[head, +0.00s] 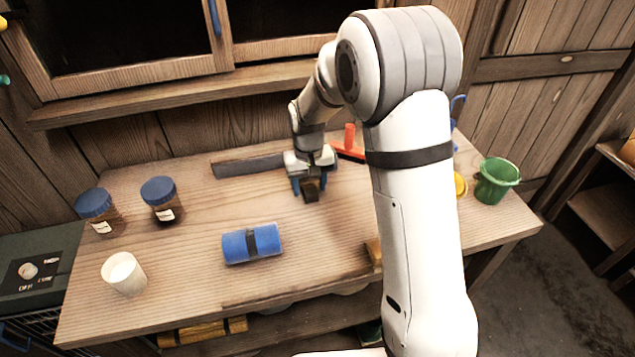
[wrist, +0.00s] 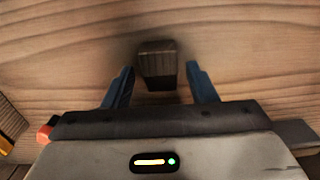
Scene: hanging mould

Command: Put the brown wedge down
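The brown wedge (head: 312,190) is a small dark wooden block at the back middle of the workbench (head: 200,290). In the wrist view the wedge (wrist: 157,62) appears to stand on the bench top between the fingertips. My gripper (head: 309,185) points down at the bench and has blue fingers. In the wrist view my gripper (wrist: 161,67) is open, with a visible gap between each finger and the wedge. The wedge's lower part is partly hidden in the head view.
A dark flat bar (head: 248,166) lies left of the gripper, and a red tool (head: 349,143) lies behind right. A blue roll (head: 252,244), two blue-lidded jars (head: 160,200), a white cup (head: 124,273) and a green bucket (head: 496,180) stand around. Bench between roll and wedge is clear.

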